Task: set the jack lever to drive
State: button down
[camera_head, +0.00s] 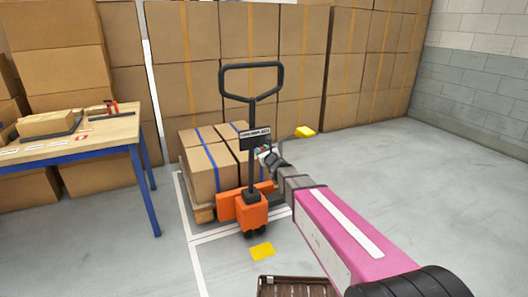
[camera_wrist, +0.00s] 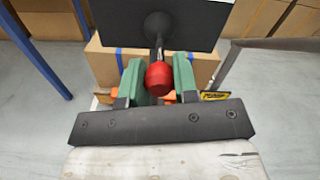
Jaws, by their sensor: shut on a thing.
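The orange pallet jack (camera_head: 252,212) stands upright with its black loop handle (camera_head: 252,67) and a dark plate (camera_head: 255,135) on the column. In the wrist view, the jack lever is a dark stalk with a round red knob (camera_wrist: 160,78), below a black panel (camera_wrist: 155,22). My gripper (camera_wrist: 158,80) has its green jaws on either side of the knob and is shut on it. In the head view my gripper (camera_head: 264,152) is at the column just below the plate; the knob is too small to make out there. The lever's setting cannot be read.
A loaded pallet (camera_head: 203,214) with strapped cartons (camera_head: 208,170) stands behind the jack. A yellow piece (camera_head: 304,131) shows right of the column. A workbench (camera_head: 75,140) stands left; stacked boxes (camera_head: 185,90) line the back. The floor at right is clear (camera_head: 400,170).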

jog(key=c, duration=0.9)
grip_release()
jog(key=v, duration=1)
jog(key=shift+s+d+f, duration=0.1)
jog(key=shift+s+d, duration=0.05)
jog(key=shift+s, duration=0.25)
